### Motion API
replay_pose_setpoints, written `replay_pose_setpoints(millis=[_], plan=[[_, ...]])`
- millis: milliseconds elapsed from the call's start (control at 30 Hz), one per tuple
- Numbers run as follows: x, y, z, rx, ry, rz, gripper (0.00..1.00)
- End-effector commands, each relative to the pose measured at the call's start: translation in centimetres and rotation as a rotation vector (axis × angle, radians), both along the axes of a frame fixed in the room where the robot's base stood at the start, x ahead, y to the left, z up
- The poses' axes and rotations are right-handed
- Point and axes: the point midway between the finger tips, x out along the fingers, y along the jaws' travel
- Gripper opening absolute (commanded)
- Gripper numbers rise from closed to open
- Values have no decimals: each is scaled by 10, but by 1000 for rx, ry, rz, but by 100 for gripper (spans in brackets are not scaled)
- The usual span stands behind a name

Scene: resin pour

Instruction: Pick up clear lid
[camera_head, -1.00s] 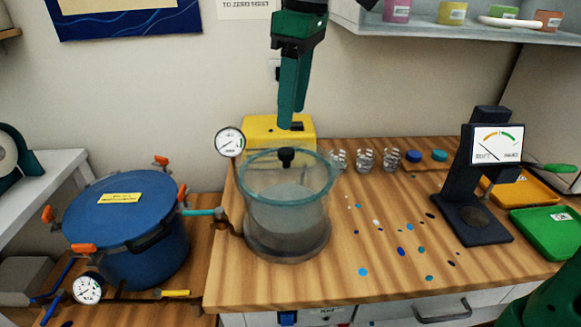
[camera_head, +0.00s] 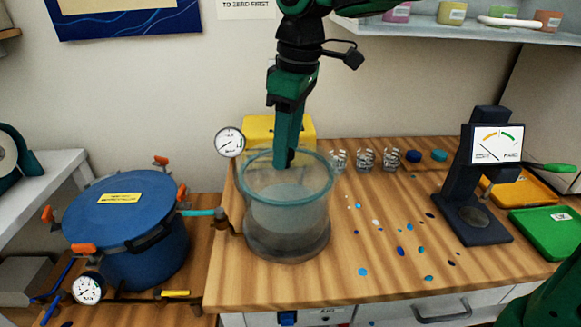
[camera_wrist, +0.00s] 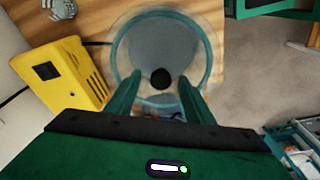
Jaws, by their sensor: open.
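The clear lid (camera_head: 262,165) with its teal rim lies on top of the clear vacuum chamber (camera_head: 287,222) on the wooden bench. In the wrist view the lid (camera_wrist: 143,60) shows as a round clear disc with a black knob (camera_wrist: 160,78) in it. My gripper (camera_head: 287,165) points down at the lid, and its fingers hide the knob in the head view. In the wrist view my gripper (camera_wrist: 158,88) is open, with a green finger on each side of the knob. I cannot tell whether the fingers touch it.
A yellow pump box (camera_head: 262,128) stands behind the chamber, and a round gauge (camera_head: 229,142) is at its left. A blue pressure pot (camera_head: 125,220) is further left. Clear cups (camera_head: 364,160) stand in a row to the right. A dark stand with a dial (camera_head: 478,190) is at the right.

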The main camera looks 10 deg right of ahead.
Motion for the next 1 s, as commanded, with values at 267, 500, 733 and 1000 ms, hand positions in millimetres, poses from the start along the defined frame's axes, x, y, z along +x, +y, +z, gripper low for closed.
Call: replay_pose_setpoints(millis=[267,500,733,1000], plan=[[0,0,0,0,0,0,7],[0,0,1,1,-2,0,0],[0,1,5,2,-3,1,0],[0,5,45,3,-5,8,0]])
